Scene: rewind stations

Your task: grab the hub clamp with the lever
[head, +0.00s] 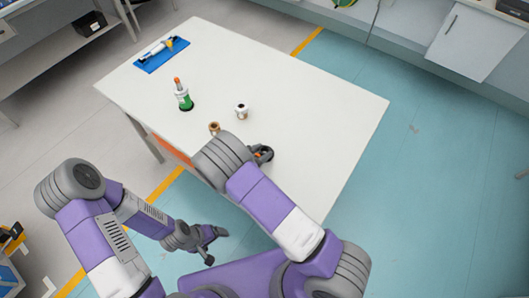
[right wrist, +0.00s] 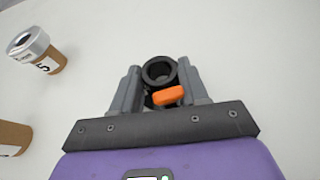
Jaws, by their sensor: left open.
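The hub clamp is a black ring with an orange lever (right wrist: 168,95), seen in the right wrist view between the fingers of my right gripper (right wrist: 160,83). The fingers lie against the ring on both sides, and the gripper appears shut on it. The lever is on the side of the ring nearer the palm. In the head view the clamp (head: 264,154) is near the table's front edge, partly hidden by my right wrist. My left gripper (head: 213,246) is open and empty, low over the floor in front of the table.
On the white table (head: 310,120) stand a brown core (head: 214,128), a core with a white-silver top (head: 241,111) and a green bottle (head: 183,98) with an orange tip. A blue mat (head: 147,67) with a white tube-like item is at the far left. The table's right side is clear.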

